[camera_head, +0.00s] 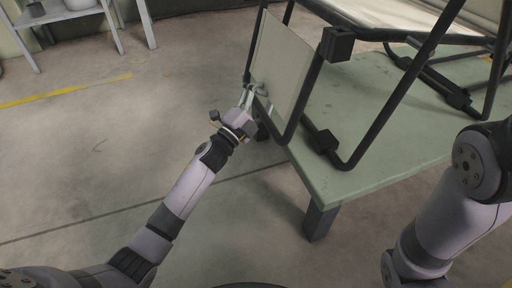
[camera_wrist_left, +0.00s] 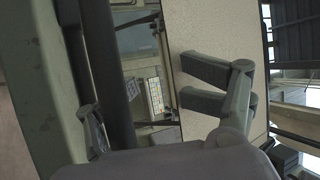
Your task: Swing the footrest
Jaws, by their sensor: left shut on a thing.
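The lounger's footrest (camera_head: 281,62) is a beige panel in a black tube frame. It stands steeply tilted at the left end of the lounger (camera_head: 395,95). My left gripper (camera_head: 252,91) is shut at the footrest's lower left edge, on its frame side; the fingers partly hide the exact grip. In the left wrist view the beige panel (camera_wrist_left: 222,30) and a dark tube (camera_wrist_left: 106,75) run between and beside the fingers of my left gripper (camera_wrist_left: 145,100). My right arm shows at the right, but its gripper is out of view.
The lounger rests on a green table (camera_head: 375,120) with a dark leg at its near corner. A grey shelf (camera_head: 75,15) with pots stands at the back left. The floor (camera_head: 90,150) to the left of the table is clear.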

